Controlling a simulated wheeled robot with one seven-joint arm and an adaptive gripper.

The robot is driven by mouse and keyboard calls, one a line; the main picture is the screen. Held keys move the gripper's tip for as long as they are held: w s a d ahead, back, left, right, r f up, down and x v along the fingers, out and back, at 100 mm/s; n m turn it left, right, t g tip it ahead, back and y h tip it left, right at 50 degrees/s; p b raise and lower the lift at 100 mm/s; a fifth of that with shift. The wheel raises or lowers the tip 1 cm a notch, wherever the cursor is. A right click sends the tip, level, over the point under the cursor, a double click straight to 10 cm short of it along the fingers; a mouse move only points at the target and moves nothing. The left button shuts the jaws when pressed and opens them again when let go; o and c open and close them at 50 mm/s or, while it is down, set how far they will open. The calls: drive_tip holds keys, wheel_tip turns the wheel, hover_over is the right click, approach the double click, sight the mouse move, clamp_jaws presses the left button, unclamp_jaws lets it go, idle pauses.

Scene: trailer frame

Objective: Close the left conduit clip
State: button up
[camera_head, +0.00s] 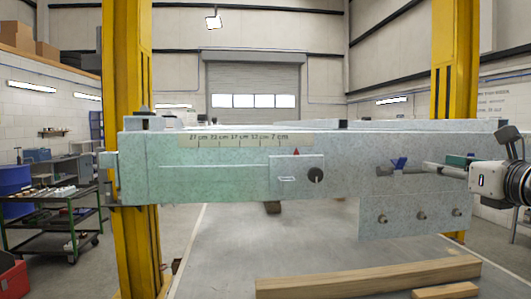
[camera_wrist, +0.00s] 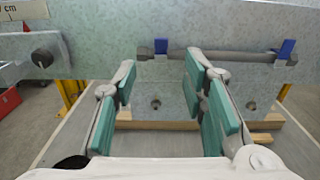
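Two blue clips sit along a thin grey conduit (camera_wrist: 225,57) on the speckled grey frame beam. The left clip (camera_wrist: 161,46) has its blue tab standing up above the conduit; it also shows in the head view (camera_head: 399,163). My gripper (camera_wrist: 162,82) is open and empty, with green-padded fingers apart. In the wrist view the left clip lies beyond the gap between the fingertips. In the head view my gripper (camera_head: 436,167) is right of it.
A black knob (camera_head: 315,175) is on a panel left of the clips. Wooden beams (camera_head: 370,279) lie low in front. Yellow posts (camera_head: 133,80) stand at both sides.

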sight(405, 158)
drive_tip(key=w, duration=1.3)
drive_tip(key=shift+w+a+p, duration=0.15)
drive_tip(key=shift+w+p, duration=0.25)
clamp_jaws()
